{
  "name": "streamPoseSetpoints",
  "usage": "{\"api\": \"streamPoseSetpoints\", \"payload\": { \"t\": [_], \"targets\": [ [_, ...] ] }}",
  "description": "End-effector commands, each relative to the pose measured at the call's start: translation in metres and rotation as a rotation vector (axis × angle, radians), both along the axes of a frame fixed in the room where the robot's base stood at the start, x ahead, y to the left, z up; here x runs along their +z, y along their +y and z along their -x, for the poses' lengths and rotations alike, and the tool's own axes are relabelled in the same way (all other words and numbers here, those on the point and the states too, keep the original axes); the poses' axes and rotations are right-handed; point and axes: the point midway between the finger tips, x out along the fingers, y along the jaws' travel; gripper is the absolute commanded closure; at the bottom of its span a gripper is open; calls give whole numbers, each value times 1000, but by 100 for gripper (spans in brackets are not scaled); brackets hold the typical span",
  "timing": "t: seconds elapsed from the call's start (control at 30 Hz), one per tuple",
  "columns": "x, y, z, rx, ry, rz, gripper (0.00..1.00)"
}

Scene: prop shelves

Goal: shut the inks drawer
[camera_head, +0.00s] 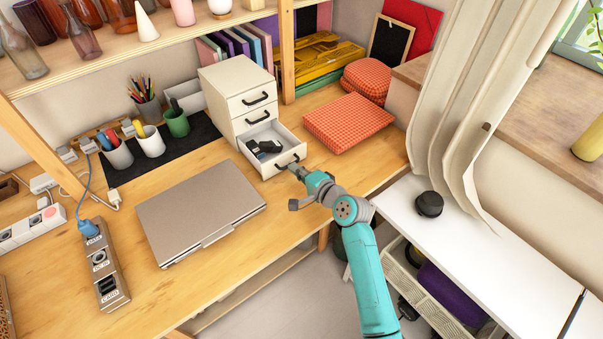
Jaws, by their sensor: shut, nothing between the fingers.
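A small white drawer unit (231,88) with dark handles stands on the wooden desk. Its bottom drawer (280,166) is pulled out towards me and holds dark items (265,147). The two drawers above it look closed. No label is readable, so I cannot tell from lettering which is the inks drawer. My gripper (297,171) is shut and at the front of the open drawer, close to its handle. I cannot tell whether it touches the handle or the front panel.
A closed grey laptop (199,211) lies left of the open drawer. A red checked cushion (348,122) lies to its right. Cups (150,141) stand on a black mat at the left. A white table (463,248) is at the right.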

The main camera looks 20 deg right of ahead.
Motion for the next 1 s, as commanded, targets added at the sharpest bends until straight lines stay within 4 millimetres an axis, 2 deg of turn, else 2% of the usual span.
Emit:
{"api": "streamPoseSetpoints", "payload": {
  "t": [0.47, 0.67, 1.0],
  "targets": [
    [0, 3, -6, 1, 0, 0, 100],
    [1, 11, -34, 2, -2, -1, 100],
    [2, 34, -102, 2, -1, -1, 100]
  ]
}}
